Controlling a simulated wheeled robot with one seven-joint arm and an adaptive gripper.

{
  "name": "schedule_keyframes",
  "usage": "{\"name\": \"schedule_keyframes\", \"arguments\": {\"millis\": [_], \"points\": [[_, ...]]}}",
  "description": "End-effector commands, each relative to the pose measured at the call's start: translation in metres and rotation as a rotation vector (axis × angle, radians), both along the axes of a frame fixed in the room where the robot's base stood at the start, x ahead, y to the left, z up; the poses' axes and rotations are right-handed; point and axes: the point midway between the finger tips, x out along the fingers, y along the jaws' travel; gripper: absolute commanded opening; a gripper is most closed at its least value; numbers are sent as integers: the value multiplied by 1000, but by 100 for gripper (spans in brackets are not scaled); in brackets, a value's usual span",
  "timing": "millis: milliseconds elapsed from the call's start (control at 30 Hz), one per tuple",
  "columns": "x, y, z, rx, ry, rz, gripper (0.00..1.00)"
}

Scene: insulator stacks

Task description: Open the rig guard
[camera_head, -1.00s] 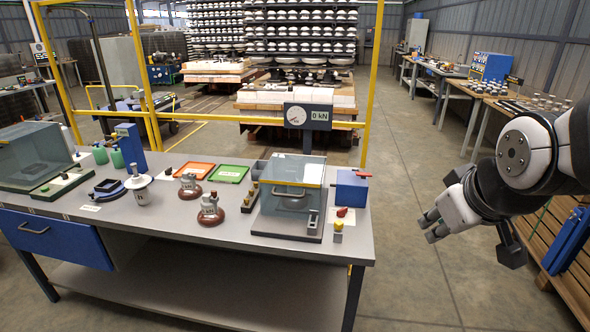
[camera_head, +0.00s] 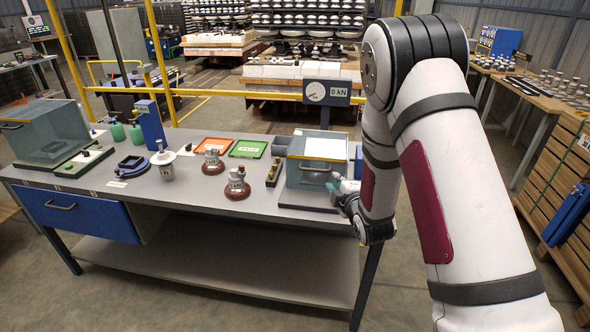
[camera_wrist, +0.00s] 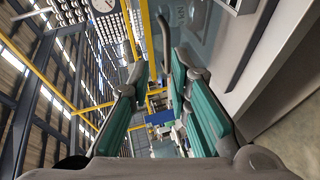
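The rig guard (camera_head: 304,176) is a clear box with a yellow-edged top, standing on a dark base at the bench's right end. It appears closed. Its grey handle on the front face is partly hidden by my gripper (camera_head: 343,188), which is at the guard's front right. In the wrist view, my gripper (camera_wrist: 158,68) has its teal-padded fingers apart. A grey curved bar (camera_wrist: 165,40), apparently the guard handle, reaches down toward the gap between the fingertips. I cannot tell whether it touches a finger. The guard's clear panel (camera_wrist: 198,25) is beside it.
A dial gauge reading 0 kN (camera_head: 327,92) stands behind the guard. Insulators (camera_head: 237,187), an orange tray (camera_head: 213,146) and a green tray (camera_head: 248,149) sit left of it on the bench (camera_head: 210,208). My arm covers the bench's right end. Floor is open in front.

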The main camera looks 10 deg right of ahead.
Motion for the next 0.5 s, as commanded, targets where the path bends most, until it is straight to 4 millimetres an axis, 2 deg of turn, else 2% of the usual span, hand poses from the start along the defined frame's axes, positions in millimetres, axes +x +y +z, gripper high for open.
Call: {"name": "schedule_keyframes", "arguments": {"millis": [33,100,267,367,500], "points": [[-2,1,-9,-25,-15,13,18],[-2,2,-14,-54,-41,31,18],[0,4,-19,-82,-70,46,18],[8,4,-21,-82,-71,46,18],[29,6,-24,-81,-72,45,18]]}}
